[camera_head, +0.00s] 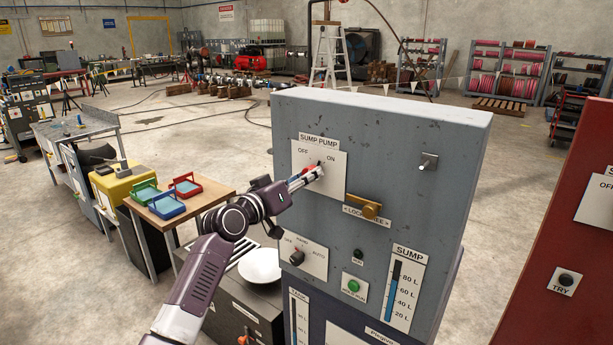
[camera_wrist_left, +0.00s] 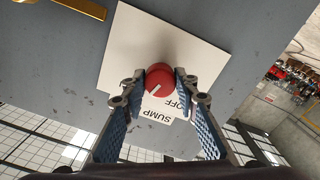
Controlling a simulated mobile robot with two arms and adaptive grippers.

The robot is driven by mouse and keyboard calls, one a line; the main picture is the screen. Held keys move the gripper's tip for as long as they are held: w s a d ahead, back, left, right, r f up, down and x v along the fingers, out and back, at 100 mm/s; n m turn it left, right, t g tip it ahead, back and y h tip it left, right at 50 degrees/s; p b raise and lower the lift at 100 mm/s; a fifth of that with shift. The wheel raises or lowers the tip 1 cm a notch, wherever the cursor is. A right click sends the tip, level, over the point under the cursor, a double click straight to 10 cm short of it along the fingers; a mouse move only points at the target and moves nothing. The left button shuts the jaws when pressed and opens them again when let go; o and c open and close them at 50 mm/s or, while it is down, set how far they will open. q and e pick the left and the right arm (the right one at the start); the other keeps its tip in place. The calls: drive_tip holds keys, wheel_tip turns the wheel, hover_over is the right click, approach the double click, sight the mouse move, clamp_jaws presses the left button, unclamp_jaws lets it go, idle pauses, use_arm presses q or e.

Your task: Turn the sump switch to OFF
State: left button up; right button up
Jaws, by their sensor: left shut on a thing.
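The sump switch is a red knob (camera_wrist_left: 161,78) on a white SUMP PUMP plate (camera_head: 336,183) on the grey cabinet. The plate reads OFF at left and ON at right in the head view. My left gripper (camera_wrist_left: 158,83) is shut on the knob, one finger on each side. In the head view a little red of the knob (camera_head: 308,169) shows by the fingertips. In the upside-down wrist view the knob's white line points to the lower left, away from OFF; a finger hides the ON label. My right gripper is not in view.
A brass lever (camera_head: 363,207) marked LOCK FREE sits just below right of the plate. A small metal toggle (camera_head: 428,161) juts out at the upper right. Another selector (camera_head: 297,257) and a green button (camera_head: 354,287) are lower down. A red cabinet (camera_head: 575,215) stands at right.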

use_arm(q)
drive_tip(key=n+p, duration=0.4)
drive_tip(key=n, duration=0.7)
drive_tip(key=shift+p, duration=0.3)
drive_tip(key=shift+o, duration=0.2)
drive_tip(key=shift+n, duration=0.4)
drive_tip(key=o, duration=1.1)
drive_tip(key=v, duration=1.2)
